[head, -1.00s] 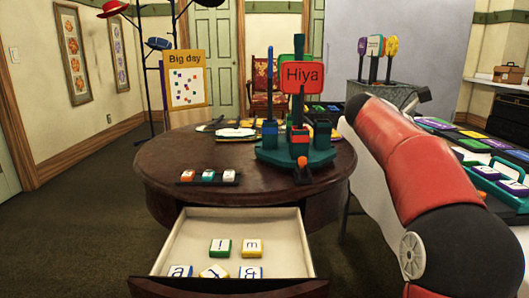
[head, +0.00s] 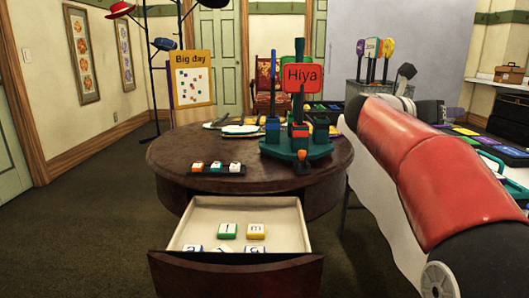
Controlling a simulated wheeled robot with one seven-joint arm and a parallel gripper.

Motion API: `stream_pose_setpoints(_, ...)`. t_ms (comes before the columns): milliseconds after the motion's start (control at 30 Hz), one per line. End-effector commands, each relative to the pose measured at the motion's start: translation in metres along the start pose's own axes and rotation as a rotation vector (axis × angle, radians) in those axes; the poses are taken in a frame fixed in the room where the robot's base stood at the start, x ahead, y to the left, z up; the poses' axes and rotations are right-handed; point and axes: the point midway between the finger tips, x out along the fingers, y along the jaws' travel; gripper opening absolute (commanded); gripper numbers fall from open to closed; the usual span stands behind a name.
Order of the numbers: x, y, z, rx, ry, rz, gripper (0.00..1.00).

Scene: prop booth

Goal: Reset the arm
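My red and black arm reaches in from the right side of the head view. A grey link and a dark end piece of the arm show behind the red link. No gripper fingers can be made out; the arm's far end is partly hidden behind its own red link. The round dark wooden table (head: 172,160) stands in front of me, and its drawer (head: 290,235) is pulled open toward me. Several letter tiles lie in the drawer, among them a green one (head: 227,231) and a yellow one (head: 256,231). The front ones are partly hidden by the drawer front.
A teal stand (head: 280,150) with a red "Hiya" sign (head: 301,78) is on the table, near a dark tile rack (head: 217,168). A hat stand and a yellow "Big day" board (head: 192,80) are behind. Another table with coloured items is at right. Floor at left is clear.

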Motion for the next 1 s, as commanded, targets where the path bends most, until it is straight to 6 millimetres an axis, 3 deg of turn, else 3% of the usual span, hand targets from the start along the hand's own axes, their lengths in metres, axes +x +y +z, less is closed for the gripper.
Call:
stream_pose_setpoints(167, -0.036, 0.008, 0.043, -0.268, -0.25, 0.169, 0.64)
stream_pose_setpoints(267, -0.073, 0.017, 0.061, -0.508, -0.448, 0.287, 0.64)
stream_pose_setpoints(367, -0.125, 0.029, 0.059, -0.829, -0.692, 0.418, 0.64)
stream_pose_setpoints(467, -0.179, 0.036, 0.029, -1.176, -0.935, 0.539, 0.64)
stream_pose_setpoints(600, -0.242, 0.026, -0.054, -1.665, -1.258, 0.7, 0.64)
stream_pose_setpoints(700, -0.27, 0.004, -0.122, -1.97, -1.452, 0.81, 0.64)
stream_pose_setpoints(867, -0.292, -0.047, -0.224, -2.372, -1.706, 0.991, 0.64)
stream_pose_setpoints(900, -0.294, -0.06, -0.244, 2.381, 1.707, -1.006, 0.64)
stream_pose_setpoints(1000, -0.296, -0.089, -0.284, 2.224, 1.583, -0.969, 0.64)
